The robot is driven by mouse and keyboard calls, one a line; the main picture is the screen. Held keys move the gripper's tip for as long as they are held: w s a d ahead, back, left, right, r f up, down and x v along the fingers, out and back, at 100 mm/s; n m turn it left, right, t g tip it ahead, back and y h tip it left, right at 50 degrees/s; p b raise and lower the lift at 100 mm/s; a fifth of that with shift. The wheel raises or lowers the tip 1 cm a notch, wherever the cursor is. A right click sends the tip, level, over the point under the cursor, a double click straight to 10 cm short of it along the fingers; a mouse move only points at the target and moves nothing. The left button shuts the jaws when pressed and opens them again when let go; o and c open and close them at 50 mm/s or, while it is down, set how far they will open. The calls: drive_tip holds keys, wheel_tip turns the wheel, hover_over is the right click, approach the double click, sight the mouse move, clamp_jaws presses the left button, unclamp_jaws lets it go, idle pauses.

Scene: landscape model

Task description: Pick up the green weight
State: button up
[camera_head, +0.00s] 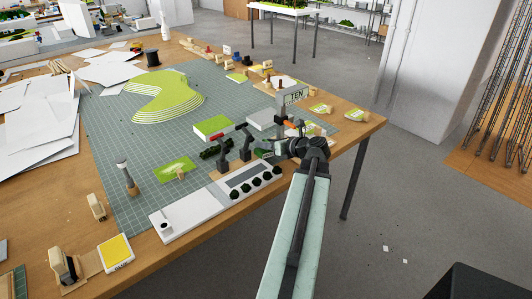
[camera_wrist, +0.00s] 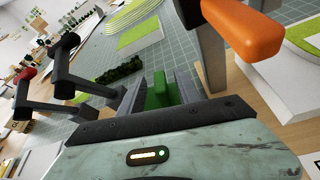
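The green weight (camera_wrist: 160,93) shows in the wrist view as a small green block between the two fingers of my gripper (camera_wrist: 160,88). Its lower part is hidden behind the gripper body. The fingers stand apart, one on each side of it, and I cannot tell whether either touches it. In the head view my gripper (camera_head: 280,151) is low over the right part of the table, beside the dark tool stands, and a bit of green shows at its tip.
Dark hammer-like stands (camera_head: 245,143) are close left of my gripper. An orange-handled tool (camera_wrist: 245,30) is close on the right in the wrist view. A white tray with dark green balls (camera_head: 257,188) lies in front. The green cutting mat (camera_head: 120,120) has clear room further left.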

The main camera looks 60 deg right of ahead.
drive_tip(key=x, duration=0.3)
drive_tip(key=shift+w+d+f+b, duration=0.1)
drive_tip(key=shift+w+b, duration=0.1)
drive_tip(key=shift+b, duration=0.2)
clamp_jaws()
drive_tip(key=shift+s, duration=0.1)
idle(0.8)
